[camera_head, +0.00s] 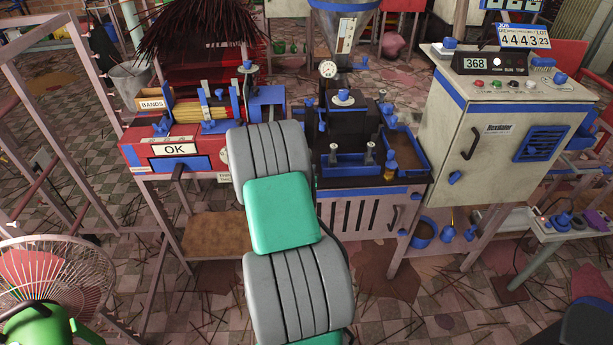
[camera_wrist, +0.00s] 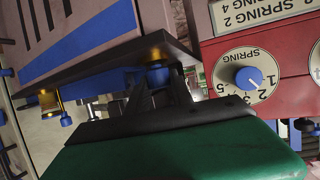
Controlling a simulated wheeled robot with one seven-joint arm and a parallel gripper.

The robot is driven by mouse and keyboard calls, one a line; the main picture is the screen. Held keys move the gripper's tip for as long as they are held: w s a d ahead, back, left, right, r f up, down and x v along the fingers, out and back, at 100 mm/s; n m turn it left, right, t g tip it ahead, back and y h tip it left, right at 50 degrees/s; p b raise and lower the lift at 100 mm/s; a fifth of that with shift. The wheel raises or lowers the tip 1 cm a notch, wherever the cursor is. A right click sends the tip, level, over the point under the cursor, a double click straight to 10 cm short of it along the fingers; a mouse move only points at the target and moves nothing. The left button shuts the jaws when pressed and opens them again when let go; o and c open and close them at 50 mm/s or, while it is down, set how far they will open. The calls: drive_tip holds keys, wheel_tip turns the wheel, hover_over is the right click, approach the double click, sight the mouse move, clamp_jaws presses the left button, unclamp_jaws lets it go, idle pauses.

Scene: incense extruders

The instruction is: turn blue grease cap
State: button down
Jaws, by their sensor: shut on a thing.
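My gripper (camera_wrist: 160,88) shows in the wrist view as two dark fingers rising from a dark bar. They close around a small blue cap (camera_wrist: 158,75) under the edge of a dark plate, with brass-coloured metal (camera_wrist: 156,53) just above it. The fingers partly cover the cap, so its turn angle cannot be told. In the head view my gripper and this cap are hidden behind my arm, which reaches to the gap between the red machine (camera_head: 190,150) and the dark extruder (camera_head: 350,125).
A red panel with a white spring dial and blue knob (camera_wrist: 249,78) stands close on the right in the wrist view. Another brass and blue fitting (camera_wrist: 48,100) is at the left. A grey cabinet (camera_head: 490,130) stands right of the extruder, and a fan (camera_head: 55,280) at lower left.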

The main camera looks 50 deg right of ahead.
drive_tip(key=m+g+b, duration=0.2)
drive_tip(key=b, duration=0.1)
drive_tip(key=f+m+g+b, duration=0.1)
drive_tip(key=b, duration=0.1)
drive_tip(key=shift+w+a+f+h, duration=0.1)
drive_tip(key=shift+w+h, duration=0.15)
drive_tip(key=shift+h, duration=0.15)
drive_tip(key=m+g+b, duration=0.2)
drive_tip(key=g+b, duration=0.1)
drive_tip(key=b, duration=0.1)
drive_tip(key=shift+m+g, duration=0.3)
drive_tip(key=m+g, duration=0.1)
drive_tip(key=m+g+b, duration=0.1)
drive_tip(key=shift+s+r+g+y, duration=0.1)
drive_tip(key=shift+r+g+y, duration=0.2)
drive_tip(key=shift+r+g, duration=0.1)
drive_tip(key=shift+s+m+g+y+p, duration=0.15)
drive_tip(key=shift+m+g+y+p, duration=0.3)
drive_tip(key=shift+m+g, duration=0.75)
drive_tip(key=shift+m, duration=0.3)
